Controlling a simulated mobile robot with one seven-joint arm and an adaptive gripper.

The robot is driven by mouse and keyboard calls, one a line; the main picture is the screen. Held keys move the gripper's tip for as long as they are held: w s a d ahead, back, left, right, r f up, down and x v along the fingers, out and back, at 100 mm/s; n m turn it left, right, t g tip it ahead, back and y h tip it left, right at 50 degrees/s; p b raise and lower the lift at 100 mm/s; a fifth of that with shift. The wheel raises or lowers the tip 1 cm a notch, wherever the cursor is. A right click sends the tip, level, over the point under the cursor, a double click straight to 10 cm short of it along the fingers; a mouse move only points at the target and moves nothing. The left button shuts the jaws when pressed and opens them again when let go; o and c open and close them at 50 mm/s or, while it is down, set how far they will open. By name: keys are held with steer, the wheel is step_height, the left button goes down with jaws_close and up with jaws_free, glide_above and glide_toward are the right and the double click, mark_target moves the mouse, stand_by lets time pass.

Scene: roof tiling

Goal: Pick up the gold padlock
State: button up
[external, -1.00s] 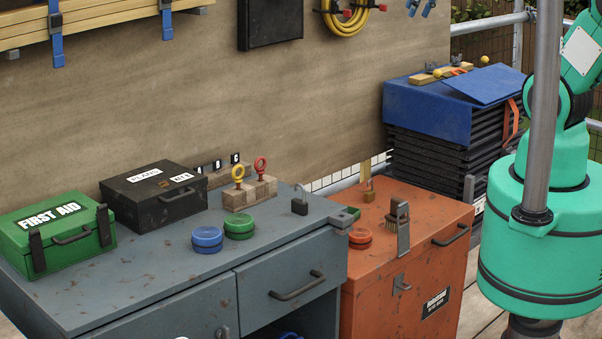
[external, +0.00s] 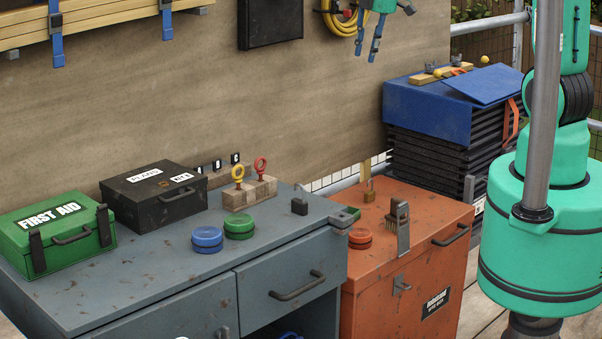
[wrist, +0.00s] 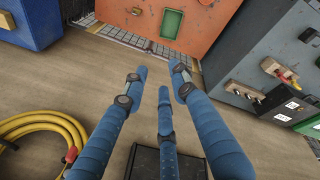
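My gripper (external: 368,54) has blue fingers and hangs at the top of the external view, high above the cabinet and in front of the wooden wall. In the wrist view, its fingers (wrist: 160,80) are spread apart with nothing between them. The orange cabinet also shows ahead of them in the wrist view (wrist: 208,18).
A blue-covered stack (external: 430,108) stands behind. A yellow hose (wrist: 35,130) hangs on the wall.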

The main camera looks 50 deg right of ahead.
steer(key=w+d+f+n, duration=0.2)
steer(key=d+f, duration=0.2)
steer(key=f, duration=0.6)
steer(key=w+d+f+n+g, duration=0.1)
steer(key=w+d+f+n, duration=0.1)
steer(key=f, duration=0.8)
steer(key=w+d+f+n, duration=0.2)
steer(key=d+f+n, duration=0.2)
steer(key=f, duration=0.6)
steer(key=shift+w+d+f+g, duration=0.3)
steer(key=shift+w+d+f, duration=0.1)
steer(key=shift+d, duration=0.65)
glide_above(368, 183)
steer(key=shift+s+d+f, duration=0.1)
steer(key=shift+d+f, duration=0.05)
steer(key=shift+f, duration=2)
steer(key=shift+s+d+f, duration=0.1)
steer(key=shift+f, duration=2)
steer(key=shift+y, duration=0.3)
steer(key=shift+w+a+f+b, duration=0.1)
steer(key=shift+f+b, duration=0.1)
steer(key=shift+f, duration=0.65)
steer(key=shift+w+d+f+b, duration=0.1)
steer(key=shift+f+b, duration=0.1)
steer(key=shift+f, duration=0.65)
steer(key=shift+w+a+f+b, duration=0.1)
steer(key=shift+f+b, duration=0.1)
steer(key=shift+f, duration=0.65)
steer(key=shift+c, duration=0.3)
